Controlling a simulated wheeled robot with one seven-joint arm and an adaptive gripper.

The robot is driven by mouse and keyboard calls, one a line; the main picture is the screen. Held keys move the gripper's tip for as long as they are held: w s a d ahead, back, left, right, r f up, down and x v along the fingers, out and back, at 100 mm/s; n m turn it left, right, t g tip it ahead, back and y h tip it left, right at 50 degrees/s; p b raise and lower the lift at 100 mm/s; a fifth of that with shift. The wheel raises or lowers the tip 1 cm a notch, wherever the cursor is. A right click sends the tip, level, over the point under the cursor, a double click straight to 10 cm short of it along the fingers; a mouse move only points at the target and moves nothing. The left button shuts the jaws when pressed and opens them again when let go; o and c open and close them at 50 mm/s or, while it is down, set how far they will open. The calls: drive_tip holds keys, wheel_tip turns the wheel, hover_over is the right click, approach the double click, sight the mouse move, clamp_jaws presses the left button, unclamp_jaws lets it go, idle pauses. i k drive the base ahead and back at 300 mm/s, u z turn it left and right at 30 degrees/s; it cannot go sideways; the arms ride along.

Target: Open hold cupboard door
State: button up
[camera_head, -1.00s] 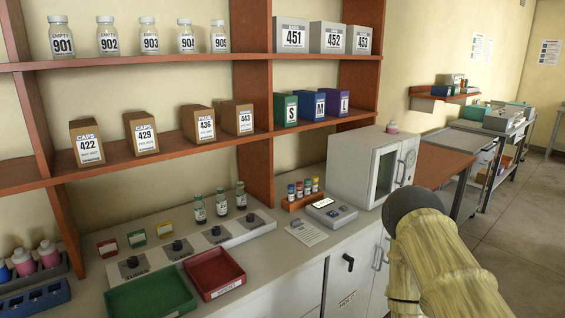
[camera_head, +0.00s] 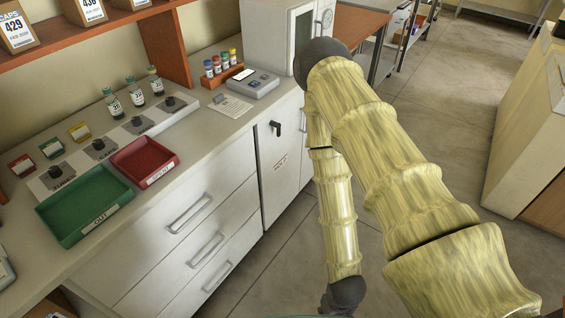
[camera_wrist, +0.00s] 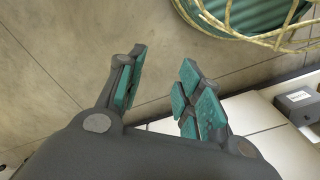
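The hold cupboard door (camera_head: 283,170) is a white panel under the counter, right of the drawers. It looks closed. A black handle (camera_head: 275,128) is near its top, with a small printed label below. My arm hangs over the floor to the right of the door, and its dark end is low in the head view, apart from the door. The fingers cannot be made out there. In the wrist view my gripper (camera_wrist: 162,82) is open, with teal finger pads spread and nothing between them. The handle cannot be made out in the wrist view.
White drawers (camera_head: 185,240) with bar handles are left of the door. Green (camera_head: 88,205) and red (camera_head: 146,163) trays sit on the counter. A white incubator (camera_head: 270,38) stands on the counter's far end. A pale cabinet (camera_head: 530,130) is at right; open floor (camera_head: 440,110) lies between.

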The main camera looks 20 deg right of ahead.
sight(279, 158)
drive_tip(key=u, duration=0.05)
drive_tip(key=k, duration=1.1)
drive_tip(key=z, duration=0.8)
drive_tip(key=i, duration=1.3)
drive_tip(key=u, duration=0.95)
drive_tip(key=i, duration=0.3)
drive_tip(key=u, duration=0.3)
